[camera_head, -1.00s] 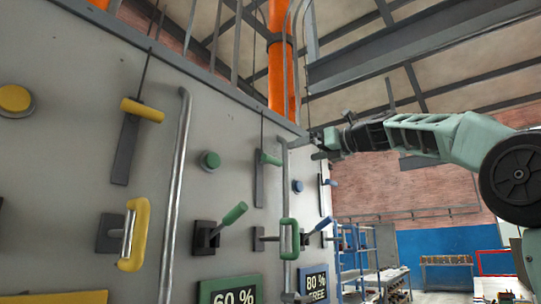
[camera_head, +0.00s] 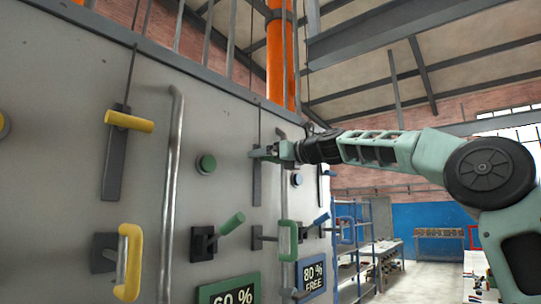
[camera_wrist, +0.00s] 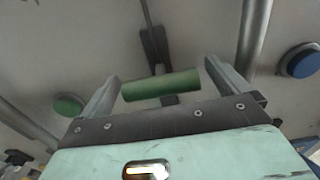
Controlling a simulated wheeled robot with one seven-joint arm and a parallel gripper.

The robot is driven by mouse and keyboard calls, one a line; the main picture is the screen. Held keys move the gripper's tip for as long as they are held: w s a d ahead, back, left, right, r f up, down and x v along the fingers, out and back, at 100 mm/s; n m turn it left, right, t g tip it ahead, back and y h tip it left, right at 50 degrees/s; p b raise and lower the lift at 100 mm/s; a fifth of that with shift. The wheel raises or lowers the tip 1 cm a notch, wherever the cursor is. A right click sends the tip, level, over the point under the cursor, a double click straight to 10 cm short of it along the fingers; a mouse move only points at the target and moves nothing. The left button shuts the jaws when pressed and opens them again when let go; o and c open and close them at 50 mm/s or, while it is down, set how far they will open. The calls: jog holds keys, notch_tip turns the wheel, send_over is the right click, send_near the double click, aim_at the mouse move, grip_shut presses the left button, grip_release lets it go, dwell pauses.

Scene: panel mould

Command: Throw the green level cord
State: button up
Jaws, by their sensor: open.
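The green level cord ends in a green cylindrical handle (camera_wrist: 160,86), which lies crosswise between the two fingers in the wrist view. Behind it are a dark slotted plate and a thin rod rising up the grey panel. In the head view the dark plate (camera_head: 257,188) shows below my gripper (camera_head: 264,153), and the handle is hard to tell apart from the fingers. My gripper (camera_wrist: 162,72) is open, with one finger at each end of the handle and a visible gap on the left side. Whether the right finger touches it is unclear.
The grey panel (camera_head: 60,110) also carries a yellow cord handle (camera_head: 129,121), a green knob (camera_head: 206,164), a blue knob (camera_head: 296,180) and a green lever (camera_head: 231,224). Vertical pipes (camera_head: 172,170) stand out from the panel on both sides of the cord.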

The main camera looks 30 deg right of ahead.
jog(key=c, duration=1)
notch_tip(320, 180, down, 11)
jog(key=b, duration=1)
jog(key=shift+r, duration=0.15)
jog(key=shift+c, duration=0.2)
jog(key=o, duration=1)
jog(key=shift+o, duration=0.2)
jog(key=shift+s, duration=0.1)
jog(key=b+v, duration=1)
jog(key=v, duration=0.7)
